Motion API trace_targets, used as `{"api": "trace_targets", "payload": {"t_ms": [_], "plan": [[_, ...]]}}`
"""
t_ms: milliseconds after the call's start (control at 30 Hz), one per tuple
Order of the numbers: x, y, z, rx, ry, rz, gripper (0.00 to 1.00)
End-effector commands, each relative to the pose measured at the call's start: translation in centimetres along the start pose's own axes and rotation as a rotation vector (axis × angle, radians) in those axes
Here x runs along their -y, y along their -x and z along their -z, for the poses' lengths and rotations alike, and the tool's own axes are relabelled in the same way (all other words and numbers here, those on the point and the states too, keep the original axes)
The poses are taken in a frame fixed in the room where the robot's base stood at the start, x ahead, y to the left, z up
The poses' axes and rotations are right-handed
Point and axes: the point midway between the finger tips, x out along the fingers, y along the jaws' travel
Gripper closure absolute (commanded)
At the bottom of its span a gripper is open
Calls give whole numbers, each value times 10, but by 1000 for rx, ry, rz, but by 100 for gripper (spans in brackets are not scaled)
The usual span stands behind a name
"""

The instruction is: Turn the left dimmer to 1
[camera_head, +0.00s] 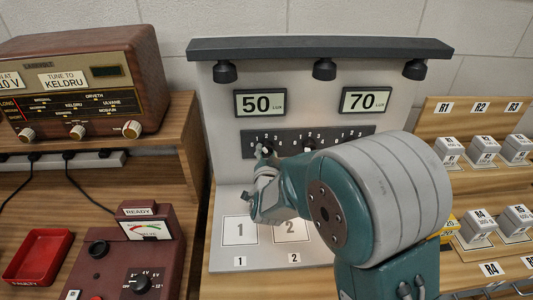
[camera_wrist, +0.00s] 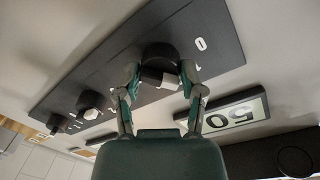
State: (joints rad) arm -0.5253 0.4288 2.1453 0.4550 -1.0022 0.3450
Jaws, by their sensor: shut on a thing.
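The left dimmer is a round black knob (camera_wrist: 160,52) with a pale pointer, on a dark dial strip (camera_head: 360,131) below the light displays. My gripper (camera_wrist: 160,78) is shut on this knob, with one finger on each side, in the wrist view. In the wrist view, the marks 0 and 1 show beside the knob; I cannot tell exactly where its pointer stands. In the head view my gripper (camera_head: 264,152) is at the strip's left end and hides much of the left dimmer. The display (camera_head: 262,102) above it reads 50 lux.
A middle dimmer (camera_head: 309,143) sits to the right; my arm covers the strip's right part. The right display (camera_head: 366,100) reads 70 lux. Lamps hang from the bar (camera_head: 320,49) above. A radio (camera_head: 85,85), a red tester (camera_head: 130,255) and a rack (camera_head: 480,150) flank the panel.

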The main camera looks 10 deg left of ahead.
Motion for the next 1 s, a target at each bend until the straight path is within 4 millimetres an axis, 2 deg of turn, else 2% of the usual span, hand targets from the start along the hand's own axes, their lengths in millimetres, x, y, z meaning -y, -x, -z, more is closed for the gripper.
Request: {"api": "trace_targets", "payload": {"t_ms": [433, 467, 500, 533, 900, 1000], "plan": [[1, -1, 1, -1, -10, 2, 96], [1, -1, 1, -1, -10, 2, 35], [1, -1, 1, -1, -10, 2, 17], [1, -1, 1, -1, -10, 2, 14], [0, 0, 1, 0, -10, 1, 14], [0, 6, 1, 0, -10, 1, 14]]}}
